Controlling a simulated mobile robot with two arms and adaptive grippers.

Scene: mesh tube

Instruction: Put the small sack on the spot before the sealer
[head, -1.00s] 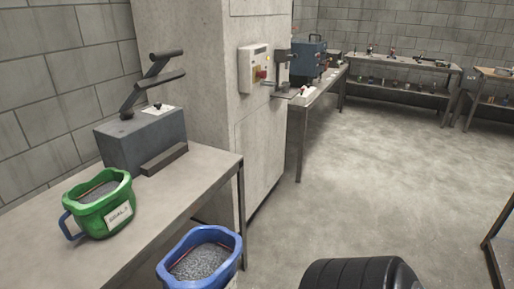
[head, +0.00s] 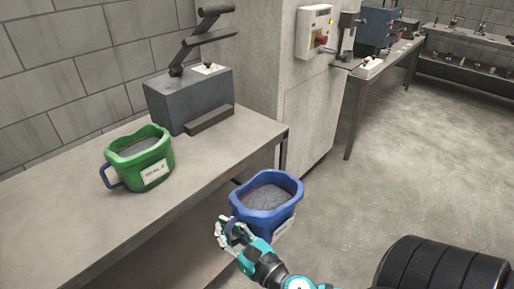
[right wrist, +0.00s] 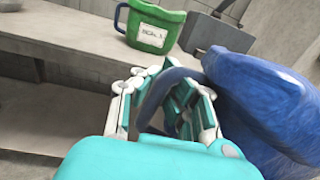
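A blue open-topped sack (head: 268,205) with grey fill and a side handle hangs beside the table's front edge in the head view; it fills the right of the right wrist view (right wrist: 265,95). My right gripper (head: 230,234) has its fingers around the blue handle (right wrist: 165,88) and holds the sack by it. The grey sealer (head: 190,98), with a raised lever arm, stands on the table's far end. A green sack (head: 128,158) with a blue handle and white label stands on the table, left of the sealer. My left gripper is not in view.
The table top (head: 215,155) is bare in front of the sealer and right of the green sack. A concrete pillar with a switch box (head: 313,32) stands behind. A dark ribbed round object (head: 440,265) is at bottom right.

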